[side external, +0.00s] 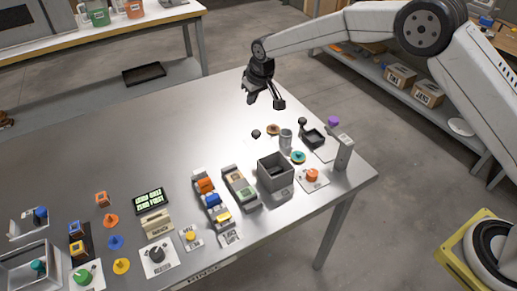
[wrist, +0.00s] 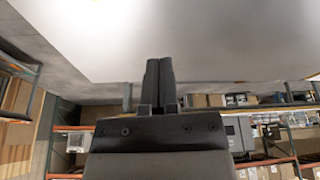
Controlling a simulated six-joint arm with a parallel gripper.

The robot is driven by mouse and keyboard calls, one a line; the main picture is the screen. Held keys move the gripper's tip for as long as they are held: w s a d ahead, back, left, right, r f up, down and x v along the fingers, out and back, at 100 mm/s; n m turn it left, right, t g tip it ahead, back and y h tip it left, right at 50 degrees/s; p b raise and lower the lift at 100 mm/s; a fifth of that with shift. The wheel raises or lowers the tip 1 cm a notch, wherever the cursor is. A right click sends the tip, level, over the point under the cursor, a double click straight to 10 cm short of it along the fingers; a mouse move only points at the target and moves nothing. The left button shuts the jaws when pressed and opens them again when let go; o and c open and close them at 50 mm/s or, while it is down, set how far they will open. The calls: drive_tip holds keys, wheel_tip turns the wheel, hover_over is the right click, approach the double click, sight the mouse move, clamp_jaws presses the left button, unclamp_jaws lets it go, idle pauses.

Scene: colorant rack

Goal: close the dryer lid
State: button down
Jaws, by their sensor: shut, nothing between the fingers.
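My gripper (side external: 265,99) hangs over the far right part of the table in the side view, well above the surface. In the wrist view its two dark fingers (wrist: 159,72) are together with nothing between them. No part is clearly marked as the dryer, so I cannot tell which thing it is. A small dark open tray (side external: 315,138) with a black knob (side external: 302,121) at its back edge stands right of and below my gripper. An open grey box (side external: 276,176) stands nearer the front. My gripper touches none of these.
The steel table (side external: 130,120) is clear at the back left. A grey cylinder (side external: 286,139), a purple piece (side external: 333,121) and an upright grey post (side external: 344,153) stand at the right. Racks of coloured parts (side external: 212,200) and a clear-walled box (side external: 28,268) line the front.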

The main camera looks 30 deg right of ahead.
sight(264, 152)
drive_tip(key=shift+w+a+f, duration=0.25)
drive_tip(key=shift+w+a, duration=0.15)
drive_tip(key=shift+w, duration=0.05)
drive_tip(key=shift+f, duration=0.1)
wheel_tip(264, 152, down, 9)
drive_tip(key=shift+s, duration=0.4)
idle(1.3)
drive_tip(key=shift+s, duration=0.15)
idle(0.4)
drive_tip(key=shift+s+f, duration=0.1)
drive_tip(key=shift+s, duration=4.5)
